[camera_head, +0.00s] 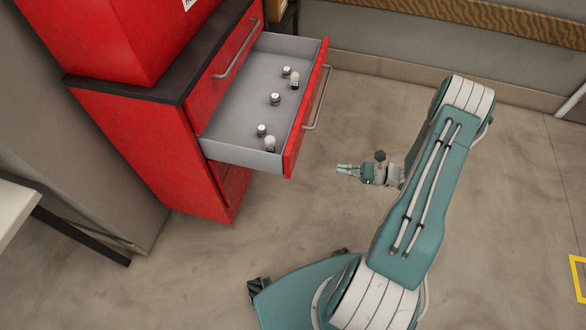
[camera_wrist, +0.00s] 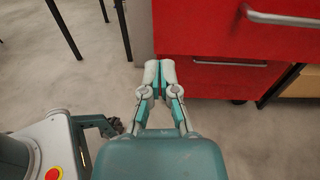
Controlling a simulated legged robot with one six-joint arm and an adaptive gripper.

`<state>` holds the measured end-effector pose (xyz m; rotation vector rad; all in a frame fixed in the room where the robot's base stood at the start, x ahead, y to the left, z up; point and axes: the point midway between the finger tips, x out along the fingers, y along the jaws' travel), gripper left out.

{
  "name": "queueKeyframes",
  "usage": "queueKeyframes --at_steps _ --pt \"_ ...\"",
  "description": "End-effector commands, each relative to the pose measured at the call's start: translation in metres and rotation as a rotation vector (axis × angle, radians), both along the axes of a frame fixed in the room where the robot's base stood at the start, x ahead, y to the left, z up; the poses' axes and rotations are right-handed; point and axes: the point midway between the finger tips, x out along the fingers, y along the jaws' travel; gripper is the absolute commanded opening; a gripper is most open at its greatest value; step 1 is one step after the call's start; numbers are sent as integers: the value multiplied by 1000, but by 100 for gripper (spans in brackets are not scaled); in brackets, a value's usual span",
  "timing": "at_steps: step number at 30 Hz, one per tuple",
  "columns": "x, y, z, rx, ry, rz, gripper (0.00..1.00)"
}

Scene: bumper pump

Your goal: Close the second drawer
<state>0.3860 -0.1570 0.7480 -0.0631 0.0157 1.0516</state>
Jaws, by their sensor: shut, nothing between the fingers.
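A red cabinet (camera_head: 137,138) stands at the left in the head view. Its second drawer (camera_head: 248,108) is pulled out, with grey inner walls, a red front (camera_head: 306,110) and a metal bar handle (camera_head: 319,98). Several small metal and white parts lie inside the drawer. The drawer above it is shut. My gripper (camera_head: 344,169) is shut and empty, to the right of the open drawer's front and apart from it. In the wrist view my gripper (camera_wrist: 159,75) has its fingertips together, with a red drawer front (camera_wrist: 240,28) and bar handle (camera_wrist: 285,18) beyond it.
A red box (camera_head: 110,35) sits on the cabinet's dark top. A white table corner (camera_head: 12,207) is at the left edge. A wall with a wooden rail (camera_head: 490,18) runs along the back.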

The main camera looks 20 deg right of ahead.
Motion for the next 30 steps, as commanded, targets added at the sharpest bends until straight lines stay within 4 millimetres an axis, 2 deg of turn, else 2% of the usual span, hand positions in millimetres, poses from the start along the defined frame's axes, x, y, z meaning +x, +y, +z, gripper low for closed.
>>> queueKeyframes --at_steps 1,3,7,10,24,30 --pt "-3 -4 -10 28 9 -33 0" --pt "-4 -7 -17 51 14 -62 0" --pt "-3 -6 -21 64 16 -78 0" --pt "2 2 -21 65 17 -75 0" --pt "50 76 -20 60 16 -71 0" --pt "67 99 -20 61 16 -72 0"
